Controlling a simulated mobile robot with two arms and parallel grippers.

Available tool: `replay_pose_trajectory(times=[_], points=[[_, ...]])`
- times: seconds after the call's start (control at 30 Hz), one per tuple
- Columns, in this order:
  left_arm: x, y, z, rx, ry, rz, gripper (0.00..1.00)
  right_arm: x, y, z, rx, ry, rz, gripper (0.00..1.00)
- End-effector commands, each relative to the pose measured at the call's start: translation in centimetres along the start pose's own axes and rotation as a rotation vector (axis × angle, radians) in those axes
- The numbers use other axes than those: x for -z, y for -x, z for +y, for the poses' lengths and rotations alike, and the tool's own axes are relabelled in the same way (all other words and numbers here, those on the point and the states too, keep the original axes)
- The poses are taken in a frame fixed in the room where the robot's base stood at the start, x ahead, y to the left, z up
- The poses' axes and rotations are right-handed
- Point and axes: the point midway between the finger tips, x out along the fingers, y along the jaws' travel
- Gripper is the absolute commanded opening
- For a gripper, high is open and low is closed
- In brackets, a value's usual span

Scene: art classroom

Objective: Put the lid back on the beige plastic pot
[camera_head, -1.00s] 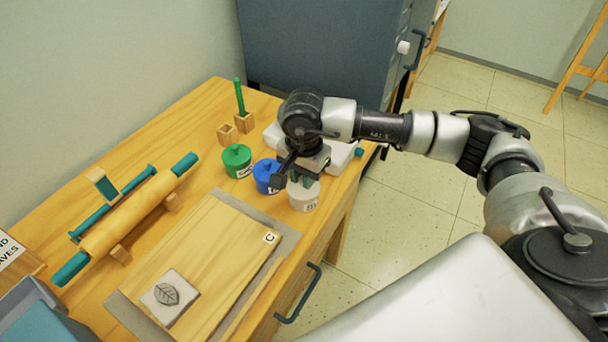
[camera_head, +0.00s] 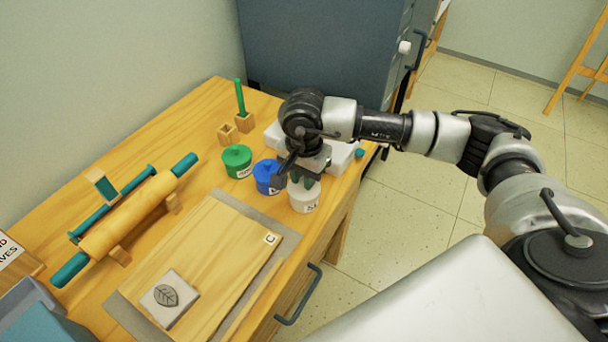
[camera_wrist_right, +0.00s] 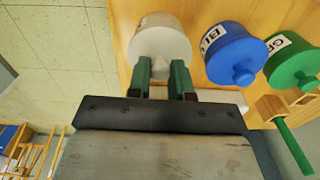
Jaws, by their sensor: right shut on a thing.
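The beige pot (camera_head: 304,199) stands on the wooden table near its right edge, its label facing forward. It also shows in the right wrist view (camera_wrist_right: 161,30). My right gripper (camera_head: 304,183) points down on top of it. In the right wrist view its two green fingers (camera_wrist_right: 162,75) are shut on the pale knob of the lid (camera_wrist_right: 160,66). The lid appears to be on the pot's top, level with it. The seam between them is too small to judge. My left gripper is in neither view.
A blue-lidded pot (camera_head: 267,177) stands close beside the beige pot, with a green-lidded pot (camera_head: 237,162) further left. A white block (camera_head: 342,157) lies behind my gripper. A wooden board (camera_head: 205,258) with a leaf tile (camera_head: 168,298) and a rolling pin (camera_head: 130,216) lie to the left.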

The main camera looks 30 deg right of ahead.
Motion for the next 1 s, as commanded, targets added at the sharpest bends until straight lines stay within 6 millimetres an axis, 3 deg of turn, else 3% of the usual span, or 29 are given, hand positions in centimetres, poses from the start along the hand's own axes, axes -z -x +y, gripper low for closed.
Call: replay_pose_trajectory(times=[0.2, 1.0], points=[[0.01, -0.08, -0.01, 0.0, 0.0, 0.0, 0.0, -0.28, -0.69, 0.38, -0.018, 0.004, -0.007, 0.0], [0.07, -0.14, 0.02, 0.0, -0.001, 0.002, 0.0, -0.12, 0.26, 0.22, -0.01, 0.002, -0.003, 0.0]])
